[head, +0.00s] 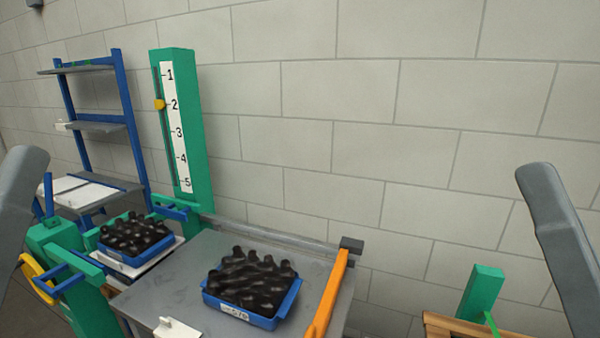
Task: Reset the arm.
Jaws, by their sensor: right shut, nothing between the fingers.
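A smooth grey part of my right arm (560,240) stands at the right edge, with its rounded end up in front of the wall. A grey part of my left arm (20,190) shows at the left edge, cut off by the frame. I make out no gripper fingers on either side. Neither arm part visibly holds anything. A blue crate (238,310) packed with several dark bottles sits on the grey table (180,265). A second blue crate (135,258) of dark bottles stands to its left on a white surface.
A green post (200,150) with a numbered scale 1 to 5 and a yellow marker (160,104) rises behind the table. An orange bar (328,295) runs along the table's right side. A blue-framed shelf (90,125) stands back left. A green block (482,288) stands low right.

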